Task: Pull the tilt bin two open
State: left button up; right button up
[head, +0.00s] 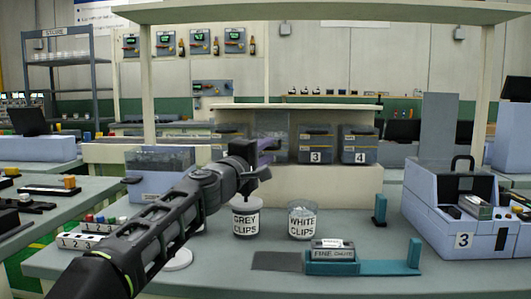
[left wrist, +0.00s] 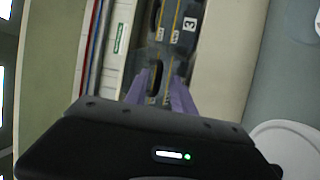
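Tilt bin two (head: 272,127) is a dark grey, partly see-through bin in the shelf row, left of the bin labelled 3. My left gripper and arm hide most of its front in the head view. My left gripper (head: 269,152) is right in front of it. In the left wrist view the two purple fingers of my gripper (left wrist: 161,82) stand apart, pointing at the front of bin two (left wrist: 160,62). A dark handle-like part shows between them; I cannot tell whether they touch it. My right gripper is not in view.
Bin 3 (head: 316,143) and bin 4 (head: 359,144) stand to the right. Below are the grey clips tub (head: 246,222), the white clips tub (head: 302,223) and a teal fixture (head: 350,268). A blue-grey case (head: 463,240) stands at the right.

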pick_arm(q)
jog(key=b+v, duration=0.3)
jog(key=v, duration=0.4)
jog(key=shift+f, duration=0.1)
jog(key=shift+s+a, duration=0.15)
jog(key=shift+s, duration=0.2)
